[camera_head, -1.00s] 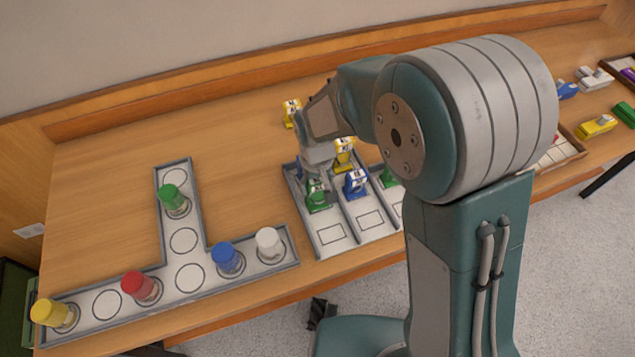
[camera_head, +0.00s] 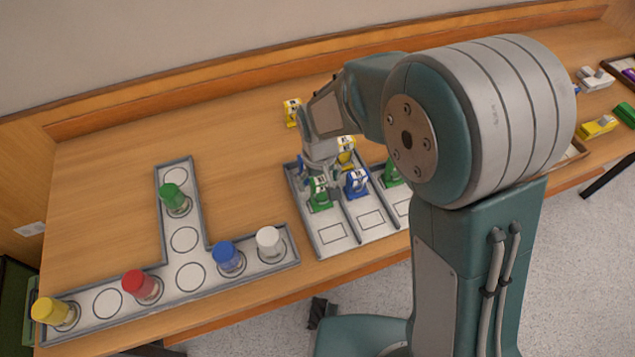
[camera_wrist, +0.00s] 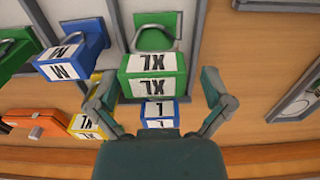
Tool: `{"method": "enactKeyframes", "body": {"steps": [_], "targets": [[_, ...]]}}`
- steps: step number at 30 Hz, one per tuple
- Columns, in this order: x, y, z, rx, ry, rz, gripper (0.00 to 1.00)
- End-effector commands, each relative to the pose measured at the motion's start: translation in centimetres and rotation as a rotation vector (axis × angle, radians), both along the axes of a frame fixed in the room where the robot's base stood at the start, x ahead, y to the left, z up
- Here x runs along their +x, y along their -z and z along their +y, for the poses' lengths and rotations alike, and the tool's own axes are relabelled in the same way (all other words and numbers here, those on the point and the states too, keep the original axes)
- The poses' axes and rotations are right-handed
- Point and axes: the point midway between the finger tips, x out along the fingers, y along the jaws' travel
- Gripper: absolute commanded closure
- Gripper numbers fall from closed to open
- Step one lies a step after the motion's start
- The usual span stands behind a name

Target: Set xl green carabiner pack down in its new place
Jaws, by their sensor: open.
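The XL green carabiner pack (camera_head: 320,195) stands upright in the left lane of the grey tray (camera_head: 332,238), in front of a blue pack (camera_head: 301,165). In the wrist view the green pack (camera_wrist: 153,75) shows its XL labels between the two fingers. My gripper (camera_head: 318,172) is open just above and around it, with the fingers apart from its sides (camera_wrist: 160,103). A blue pack marked M (camera_wrist: 72,60) stands in the neighbouring lane, also seen in the head view (camera_head: 357,183). My gripper partly hides the packs behind.
A yellow pack (camera_head: 345,150) stands at the back of the tray and another (camera_head: 292,112) on the table behind it. A second green pack (camera_head: 391,174) stands to the right. Front cells are empty.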

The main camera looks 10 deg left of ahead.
Motion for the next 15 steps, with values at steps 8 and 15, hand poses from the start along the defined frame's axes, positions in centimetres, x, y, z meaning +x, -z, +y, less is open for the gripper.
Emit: {"method": "enactKeyframes", "body": {"steps": [8, 15], "targets": [[0.1, -5.8, 0.2, 0.002, 0.000, -0.006, 0.00], [0.0, -9.8, 0.2, -0.001, 0.000, -0.002, 0.00]]}}
